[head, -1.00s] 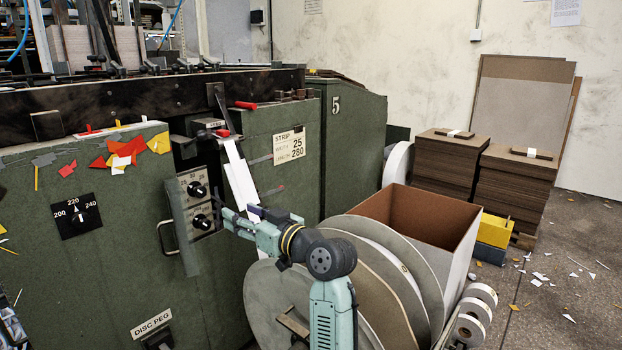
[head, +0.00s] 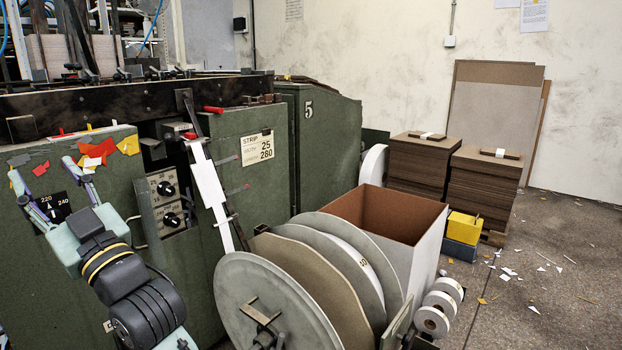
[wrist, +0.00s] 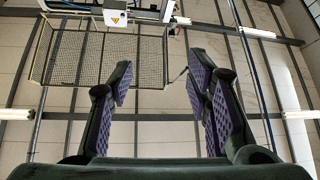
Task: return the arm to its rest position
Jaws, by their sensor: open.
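My gripper (head: 50,193) is at the left of the head view, in front of the green machine's left panel, its two fingers apart and pointing up. Nothing is between them. My arm bends in the lower left of the head view and partly hides the dial plate (head: 55,207) marked 220 and 240. The gripper holds nothing, and I cannot tell its exact distance from the panel.
The green machine (head: 240,190) fills the left and middle. Large reels (head: 270,305) stand at the lower middle beside an open bin (head: 425,235). Brown board stacks (head: 425,165) and a yellow box (head: 464,228) are farther right. The floor (head: 560,270) at right is open, with scraps.

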